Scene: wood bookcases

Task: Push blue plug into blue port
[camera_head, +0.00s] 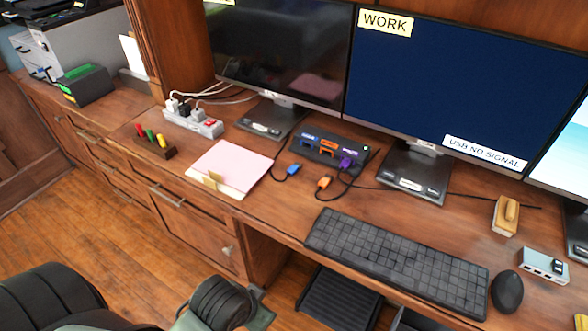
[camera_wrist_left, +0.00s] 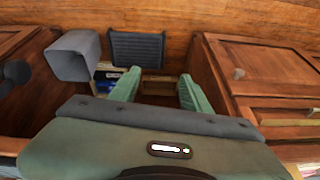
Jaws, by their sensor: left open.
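The blue plug (camera_head: 293,170) lies on the desk at the end of a dark cable, just in front of a dark hub (camera_head: 352,143). The blue port (camera_head: 308,139) is at the left end of the hub, and the plug is apart from it. An orange plug (camera_head: 323,183) lies on the desk in front of the hub. A purple plug (camera_head: 345,163) is at the hub's right side; whether it is seated is unclear. My left gripper (camera_wrist_left: 158,88) is open and empty in the left wrist view, away from the plug. My right gripper is not in view.
A keyboard (camera_head: 395,262) and mouse (camera_head: 507,291) lie along the desk's front. A pink notepad (camera_head: 231,166) and a power strip (camera_head: 193,121) are left of the plugs. Monitors stand behind the hub. A grey bin (camera_wrist_left: 73,57) is below in the left wrist view.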

